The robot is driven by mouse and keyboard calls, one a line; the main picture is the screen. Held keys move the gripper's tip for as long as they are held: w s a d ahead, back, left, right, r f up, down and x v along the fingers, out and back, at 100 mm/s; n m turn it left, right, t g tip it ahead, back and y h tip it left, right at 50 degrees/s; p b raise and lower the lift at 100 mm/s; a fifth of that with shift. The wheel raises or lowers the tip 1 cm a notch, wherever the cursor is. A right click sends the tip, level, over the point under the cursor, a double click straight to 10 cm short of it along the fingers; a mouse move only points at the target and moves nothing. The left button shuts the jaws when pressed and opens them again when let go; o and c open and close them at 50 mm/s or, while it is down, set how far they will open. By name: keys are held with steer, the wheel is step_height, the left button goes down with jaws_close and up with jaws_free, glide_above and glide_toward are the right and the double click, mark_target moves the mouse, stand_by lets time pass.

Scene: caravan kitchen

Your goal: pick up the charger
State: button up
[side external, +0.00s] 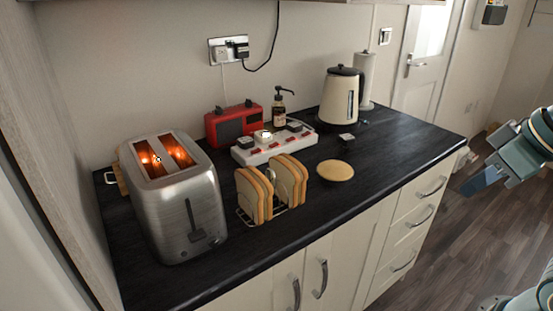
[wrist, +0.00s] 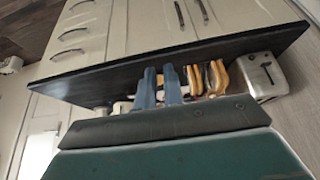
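A red-and-white power strip (side external: 275,148) lies on the dark counter in the side view. A white block (side external: 263,136), a dark block (side external: 294,126) and another dark-and-white block (side external: 246,142) sit on it; they look like plugs or chargers. A small white-and-dark block (side external: 346,137) lies on the counter to its right. I cannot tell which is the charger. My gripper (side external: 480,180) is off the counter's right end, well away from these blocks. In the wrist view its two blue fingers (wrist: 160,86) stand apart with a narrow gap and nothing visible between them.
A steel toaster (side external: 180,200) glows inside at the left. A toast rack with bread (side external: 272,188) stands before the strip. A red radio (side external: 233,124), pump bottle (side external: 279,108), kettle (side external: 340,97) and round tan disc (side external: 335,170) are nearby. The counter's right end is clear.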

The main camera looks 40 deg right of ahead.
steer(key=o, duration=1.3)
steer(key=shift+w, duration=0.1)
steer(key=w+d+r, duration=0.1)
steer(key=w+r, duration=0.1)
steer(key=w, duration=0.4)
steer(key=w+d+r, duration=0.2)
steer(key=w, duration=0.4)
steer(key=t, duration=0.1)
glide_above(348, 137)
steer(key=s, duration=0.7)
step_height(348, 137, down, 12)
steer(key=shift+x, duration=4.25)
